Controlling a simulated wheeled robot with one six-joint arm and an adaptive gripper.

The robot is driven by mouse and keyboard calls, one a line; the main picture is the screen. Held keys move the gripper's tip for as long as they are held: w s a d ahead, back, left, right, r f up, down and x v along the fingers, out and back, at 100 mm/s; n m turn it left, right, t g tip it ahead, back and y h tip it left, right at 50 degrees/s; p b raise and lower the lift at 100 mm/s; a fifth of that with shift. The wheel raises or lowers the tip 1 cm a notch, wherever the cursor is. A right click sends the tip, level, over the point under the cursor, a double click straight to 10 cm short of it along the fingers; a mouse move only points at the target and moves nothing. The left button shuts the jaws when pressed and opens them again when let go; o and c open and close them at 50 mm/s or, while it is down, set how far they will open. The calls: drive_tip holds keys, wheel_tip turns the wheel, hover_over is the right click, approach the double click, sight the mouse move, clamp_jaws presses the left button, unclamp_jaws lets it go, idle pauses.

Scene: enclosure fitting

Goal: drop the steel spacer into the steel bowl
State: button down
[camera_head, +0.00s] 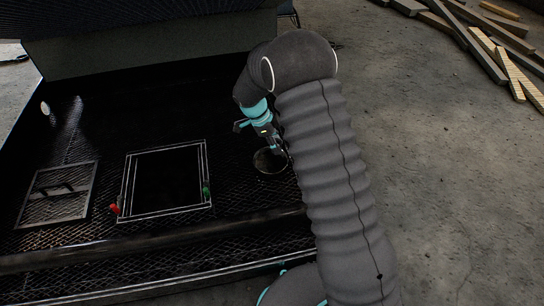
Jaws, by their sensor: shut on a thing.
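The steel bowl (264,169) is a dark round bowl on the black mesh deck, just left of my arm. My gripper (276,149) points down at the bowl, with its fingertips over or close to the bowl's far rim. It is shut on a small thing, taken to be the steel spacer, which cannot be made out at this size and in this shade. The height of the fingertips above the bowl cannot be told. My arm covers the area right of the bowl.
A white-outlined square frame (122,200) lies left of the bowl, with a red piece (114,209) and a green piece (206,191) at its edges. A panel with a handle (58,192) lies farther left. A dark rail (150,242) crosses in front. Planks (480,45) lie far right.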

hover_over(276, 166)
drive_tip(key=shift+f+b, duration=0.35)
drive_tip(key=shift+f, duration=2.65)
drive_tip(key=c, duration=0.7)
unclamp_jaws()
drive_tip(key=v, duration=1.2)
drive_tip(key=shift+r, duration=0.1)
drive_tip(key=shift+s, duration=0.1)
